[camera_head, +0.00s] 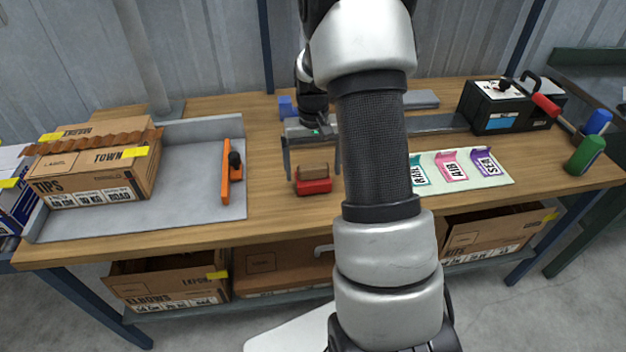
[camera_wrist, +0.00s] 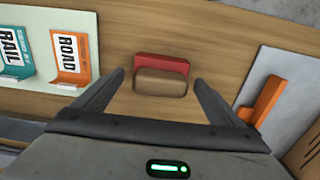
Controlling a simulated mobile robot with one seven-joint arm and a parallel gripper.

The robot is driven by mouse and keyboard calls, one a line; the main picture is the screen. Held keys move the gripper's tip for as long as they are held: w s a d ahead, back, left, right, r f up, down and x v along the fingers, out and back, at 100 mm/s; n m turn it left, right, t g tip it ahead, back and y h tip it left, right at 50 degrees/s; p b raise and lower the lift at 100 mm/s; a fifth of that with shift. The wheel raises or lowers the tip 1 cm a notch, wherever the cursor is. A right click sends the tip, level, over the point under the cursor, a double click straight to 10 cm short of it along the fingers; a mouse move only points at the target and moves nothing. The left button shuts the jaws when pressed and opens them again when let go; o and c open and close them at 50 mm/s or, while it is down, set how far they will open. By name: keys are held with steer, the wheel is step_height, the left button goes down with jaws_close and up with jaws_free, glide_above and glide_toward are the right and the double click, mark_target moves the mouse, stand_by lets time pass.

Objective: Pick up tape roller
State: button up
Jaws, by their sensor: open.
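A small red block with a brown top (camera_head: 313,180) sits on the wooden table; it looks like the tape roller, though I cannot be sure. In the wrist view its red part (camera_wrist: 160,63) lies behind the brown part, at the centre. My gripper (camera_head: 312,170) is open and empty just above and behind it in the head view. In the wrist view my gripper's (camera_wrist: 159,80) two fingers stand on either side of the block, apart from it.
An orange bar with a black knob (camera_head: 226,175) stands on the grey tray (camera_head: 190,212) to the left. A cardboard box (camera_head: 95,178) stands on that tray. Coloured label cards (camera_head: 452,167) and a black machine (camera_head: 505,108) are to the right. Bare wood surrounds the red block.

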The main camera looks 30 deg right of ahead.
steer(key=shift+f, duration=0.75)
steer(key=shift+c, duration=0.5)
steer(key=c, duration=1.2)
steer(key=shift+r, duration=0.1)
